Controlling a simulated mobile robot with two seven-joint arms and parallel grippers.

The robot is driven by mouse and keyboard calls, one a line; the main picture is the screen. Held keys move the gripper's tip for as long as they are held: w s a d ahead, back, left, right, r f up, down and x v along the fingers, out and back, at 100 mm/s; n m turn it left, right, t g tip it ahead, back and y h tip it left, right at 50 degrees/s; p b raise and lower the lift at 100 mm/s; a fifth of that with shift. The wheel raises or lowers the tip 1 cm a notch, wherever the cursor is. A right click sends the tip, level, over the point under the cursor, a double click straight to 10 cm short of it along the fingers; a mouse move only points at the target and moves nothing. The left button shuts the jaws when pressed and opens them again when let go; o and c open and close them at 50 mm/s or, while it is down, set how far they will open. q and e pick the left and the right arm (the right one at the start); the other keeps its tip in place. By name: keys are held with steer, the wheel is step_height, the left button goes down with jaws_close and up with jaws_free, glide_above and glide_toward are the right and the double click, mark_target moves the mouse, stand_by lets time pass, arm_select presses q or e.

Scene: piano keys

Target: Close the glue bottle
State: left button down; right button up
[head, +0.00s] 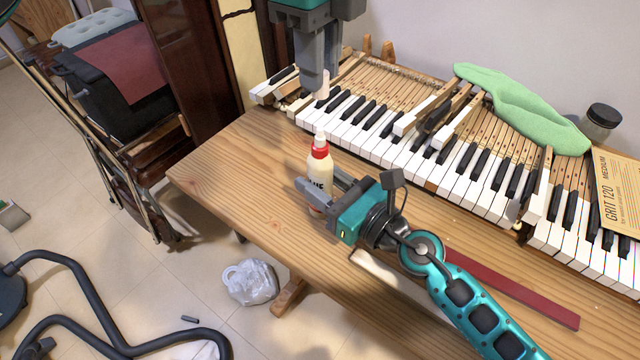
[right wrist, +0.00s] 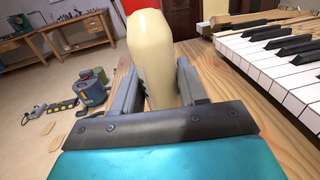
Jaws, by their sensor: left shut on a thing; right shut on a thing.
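The glue bottle (head: 320,170) stands upright over the wooden table near its front-left edge. It has a cream body, a red collar and a white nozzle on top. My right gripper (head: 321,192) is shut around its body from the front right. The right wrist view shows the bottle (right wrist: 157,55) between the two fingers, its top cut off by the frame. My left gripper (head: 318,90) is above and behind the bottle, pointing down, shut on a small pale cap (head: 323,86) largely hidden by the fingers. The cap is apart from the nozzle.
The piano keyboard (head: 400,135) lies along the back of the wooden table (head: 235,165). A green cloth (head: 520,105), a dark-lidded jar (head: 600,120) and a sandpaper sheet (head: 618,190) are at the right. A dark red strip (head: 520,285) lies in front of the keys. The table's left end is clear.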

mark_target(319, 128)
jaws_close()
arm_select(q)
steer(key=shift+f, duration=2.5)
steer(key=shift+f, duration=0.1)
steer(key=shift+f, duration=0.8)
steer(key=shift+f, duration=0.55)
